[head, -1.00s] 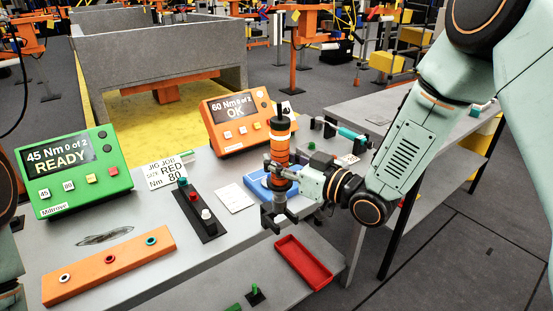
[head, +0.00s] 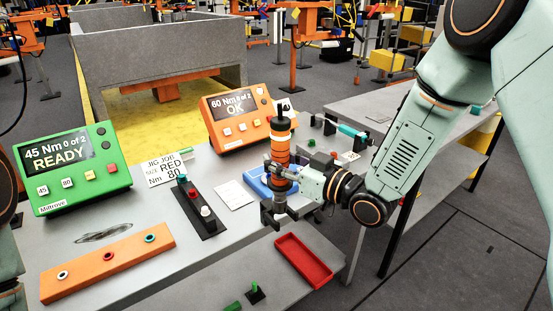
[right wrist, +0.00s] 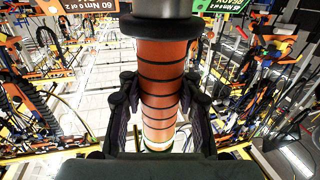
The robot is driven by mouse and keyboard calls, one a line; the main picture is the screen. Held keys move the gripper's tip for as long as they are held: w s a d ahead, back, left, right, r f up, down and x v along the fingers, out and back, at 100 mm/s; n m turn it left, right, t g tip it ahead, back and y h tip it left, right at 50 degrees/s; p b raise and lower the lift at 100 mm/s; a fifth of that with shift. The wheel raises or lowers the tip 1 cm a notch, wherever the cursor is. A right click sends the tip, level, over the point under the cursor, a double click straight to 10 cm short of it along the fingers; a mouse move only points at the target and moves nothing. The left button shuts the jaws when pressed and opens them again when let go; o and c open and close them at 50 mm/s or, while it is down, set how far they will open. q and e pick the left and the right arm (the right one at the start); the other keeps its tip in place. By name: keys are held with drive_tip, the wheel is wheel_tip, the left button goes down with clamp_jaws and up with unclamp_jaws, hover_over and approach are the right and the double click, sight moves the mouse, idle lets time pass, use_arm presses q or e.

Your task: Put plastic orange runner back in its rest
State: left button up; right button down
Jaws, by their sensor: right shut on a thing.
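The plastic orange runner (head: 280,150) is an orange cylinder with black bands and dark ends. My right gripper (head: 277,173) is shut on it and holds it roughly upright over the bench, its dark lower end pointing down. In the right wrist view the runner (right wrist: 162,75) stands between the two black fingers of the right gripper (right wrist: 160,92). A blue holder (head: 256,182) lies on the bench just behind and left of the runner, partly hidden by it. I cannot tell if they touch. I cannot tell which fixture is the runner's rest. My left gripper is out of view.
An orange controller (head: 235,118) reading OK stands behind the runner, a green one (head: 70,168) reading READY at left. A teal tool (head: 352,131) sits in black supports at back right. A red tray (head: 303,261) lies in front. A black button strip (head: 207,223) is left.

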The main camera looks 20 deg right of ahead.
sight(285, 194)
drive_tip(key=shift+f+b, duration=2.95)
drive_tip(key=shift+f, duration=0.75)
idle(0.4)
drive_tip(key=c, duration=0.9)
unclamp_jaws()
drive_tip(key=shift+o, duration=0.3)
drive_tip(key=shift+f, duration=0.1)
drive_tip(key=shift+s+f, duration=0.1)
drive_tip(key=shift+f, duration=0.05)
drive_tip(key=v, duration=1.1)
drive_tip(key=shift+s+d, duration=0.25)
drive_tip(key=shift+s, duration=0.05)
